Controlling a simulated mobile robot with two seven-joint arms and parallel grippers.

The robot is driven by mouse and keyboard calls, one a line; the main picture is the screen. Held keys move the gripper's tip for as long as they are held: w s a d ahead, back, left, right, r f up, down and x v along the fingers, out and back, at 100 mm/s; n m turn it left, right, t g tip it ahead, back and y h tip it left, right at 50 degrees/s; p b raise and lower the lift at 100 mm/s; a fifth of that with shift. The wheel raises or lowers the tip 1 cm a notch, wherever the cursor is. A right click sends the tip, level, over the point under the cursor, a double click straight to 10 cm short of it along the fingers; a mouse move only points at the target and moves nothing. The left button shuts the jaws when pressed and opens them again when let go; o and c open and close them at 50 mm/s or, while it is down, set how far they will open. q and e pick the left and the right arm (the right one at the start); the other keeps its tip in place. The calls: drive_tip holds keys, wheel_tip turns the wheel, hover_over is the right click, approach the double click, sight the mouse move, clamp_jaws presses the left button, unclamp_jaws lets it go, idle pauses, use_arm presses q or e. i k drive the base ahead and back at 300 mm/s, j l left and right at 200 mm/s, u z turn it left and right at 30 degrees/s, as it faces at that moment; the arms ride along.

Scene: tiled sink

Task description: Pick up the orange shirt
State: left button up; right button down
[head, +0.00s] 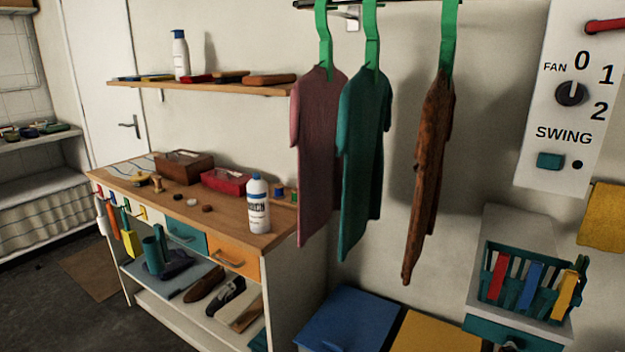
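Three shirts hang in a row on green hangers from a rail at the top of the head view. The rightmost one, a rusty orange-brown shirt (432,170), hangs nearly edge-on to me, with a green hanger (449,40) at its neck. To its left hang a teal shirt (364,155) and a dusty pink shirt (318,150), which are close together. A clear gap separates the orange-brown shirt from the teal one. Neither of my grippers is in view, so I cannot see their state.
A wooden workbench (155,200) with a white bottle (258,205) stands left of the shirts. Below them are blue (348,318) and yellow (435,333) lids. A teal basket of pegs (515,285) is at lower right, under a fan control panel (570,100).

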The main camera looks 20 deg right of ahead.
sight(436, 116)
drive_tip(key=j+z, duration=0.1)
drive_tip(key=z, duration=0.25)
drive_tip(key=i+j+z, duration=0.1)
drive_tip(key=z, duration=0.3)
drive_tip(key=j+z, duration=0.2)
drive_tip(key=z, duration=0.15)
drive_tip(key=j+z, duration=0.45)
drive_tip(key=j, duration=0.3)
drive_tip(key=j+z, duration=0.2)
drive_tip(key=j, duration=0.6)
